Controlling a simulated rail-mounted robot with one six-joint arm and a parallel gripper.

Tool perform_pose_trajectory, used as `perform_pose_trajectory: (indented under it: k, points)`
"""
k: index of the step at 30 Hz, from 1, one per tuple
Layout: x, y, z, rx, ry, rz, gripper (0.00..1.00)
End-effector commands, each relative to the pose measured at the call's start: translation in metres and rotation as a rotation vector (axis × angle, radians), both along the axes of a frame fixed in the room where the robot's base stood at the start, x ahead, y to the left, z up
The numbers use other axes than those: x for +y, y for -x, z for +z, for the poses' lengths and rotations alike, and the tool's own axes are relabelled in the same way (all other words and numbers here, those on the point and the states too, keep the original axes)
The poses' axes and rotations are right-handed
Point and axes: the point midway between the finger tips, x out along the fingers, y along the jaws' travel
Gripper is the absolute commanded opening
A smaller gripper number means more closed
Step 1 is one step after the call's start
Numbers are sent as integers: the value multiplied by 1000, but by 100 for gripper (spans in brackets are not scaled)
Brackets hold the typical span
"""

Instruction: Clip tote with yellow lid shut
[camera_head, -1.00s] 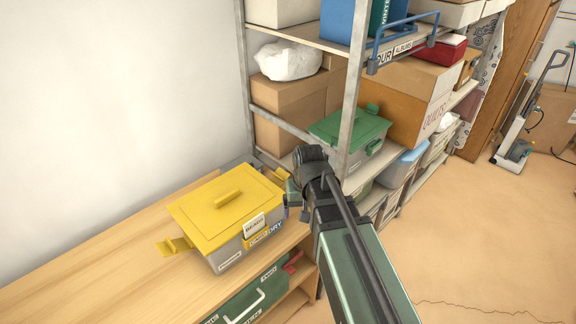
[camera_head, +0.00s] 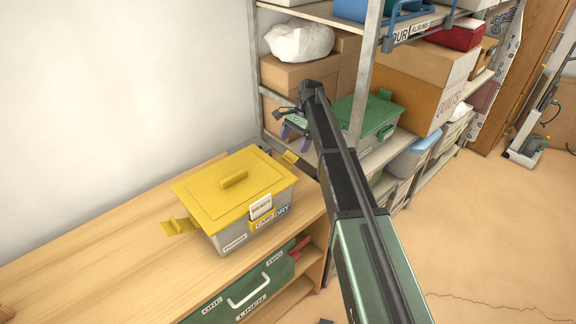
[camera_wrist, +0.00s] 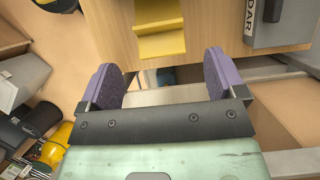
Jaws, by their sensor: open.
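The grey tote (camera_head: 238,236) with the yellow lid (camera_head: 222,182) stands on the wooden bench. The lid sits on top. A yellow clip at the left end (camera_head: 178,226) sticks outward, and another at the far right end (camera_head: 289,157) also points out. A front yellow tab (camera_head: 262,222) lies against the wall under a white label. My gripper (camera_head: 292,137) is open and empty, above and beyond the tote's right end. In the wrist view my purple fingers (camera_wrist: 161,80) are spread, with a yellow clip (camera_wrist: 160,32) ahead of the gap, apart from them.
A metal shelf rack stands just right of the bench, its post (camera_head: 367,75) close to my arm. It holds a green-lidded tote (camera_head: 368,118) and cardboard boxes (camera_head: 300,75). A green case (camera_head: 245,290) sits under the bench top. The bench's left part is clear.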

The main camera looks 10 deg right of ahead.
Motion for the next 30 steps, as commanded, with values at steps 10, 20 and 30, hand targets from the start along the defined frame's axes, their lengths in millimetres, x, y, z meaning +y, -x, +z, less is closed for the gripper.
perform_pose_trajectory:
  k: [10,20,30]
  points:
    - [24,15,-75,-1,1,1,89]
    - [26,15,-73,-1,0,2,80]
    - [25,16,-73,-3,2,1,50]
